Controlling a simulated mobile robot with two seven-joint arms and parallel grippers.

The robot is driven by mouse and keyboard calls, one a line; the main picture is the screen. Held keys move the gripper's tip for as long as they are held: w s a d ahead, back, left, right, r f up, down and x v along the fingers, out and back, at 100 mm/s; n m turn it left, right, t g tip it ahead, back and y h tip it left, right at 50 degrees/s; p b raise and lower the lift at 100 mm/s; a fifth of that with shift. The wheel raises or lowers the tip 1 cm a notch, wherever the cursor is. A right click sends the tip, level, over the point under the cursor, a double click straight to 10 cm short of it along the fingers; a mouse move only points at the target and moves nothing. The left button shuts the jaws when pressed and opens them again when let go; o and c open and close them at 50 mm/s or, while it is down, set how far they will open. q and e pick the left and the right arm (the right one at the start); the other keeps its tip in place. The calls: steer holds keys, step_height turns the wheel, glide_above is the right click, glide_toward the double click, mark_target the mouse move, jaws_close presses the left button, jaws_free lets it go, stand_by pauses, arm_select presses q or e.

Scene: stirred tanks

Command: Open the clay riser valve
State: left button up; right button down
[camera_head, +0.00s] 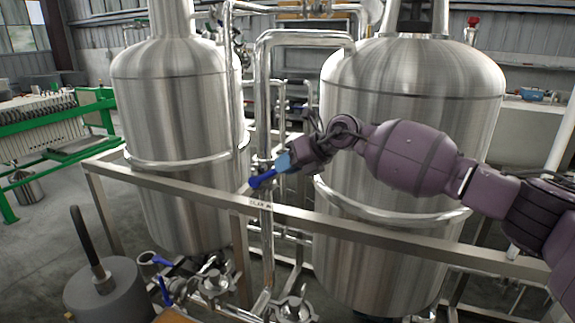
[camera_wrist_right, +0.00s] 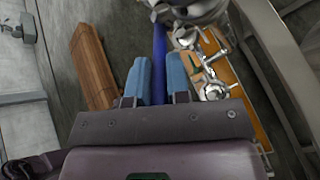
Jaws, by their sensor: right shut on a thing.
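The clay riser valve's blue lever handle (camera_head: 262,179) sticks out to the lower left, in front of the vertical steel riser pipe between the two tanks. A white label (camera_head: 260,203), partly readable as "CLAY R", is on the rail just below it. My right gripper (camera_head: 284,164) reaches in from the right and is shut on the handle. In the right wrist view the blue handle (camera_wrist_right: 159,48) runs between the two light-blue fingers (camera_wrist_right: 158,82). The valve body is mostly hidden behind the gripper. My left gripper is not in view.
Two steel tanks (camera_head: 178,100) (camera_head: 410,100) stand behind a metal rail (camera_head: 350,231). Other blue-handled valves (camera_head: 164,290) sit low in front. A grey cylinder with a black hose (camera_head: 105,290) stands at lower left. A green-framed filter press (camera_head: 45,120) is far left.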

steer(key=c, duration=1.1)
jaws_free()
steer(key=shift+d+r, duration=0.1)
steer(key=b+v, duration=0.1)
steer(key=v, duration=0.9)
steer(key=shift+d+r, duration=0.2)
steer(key=shift+s, duration=0.1)
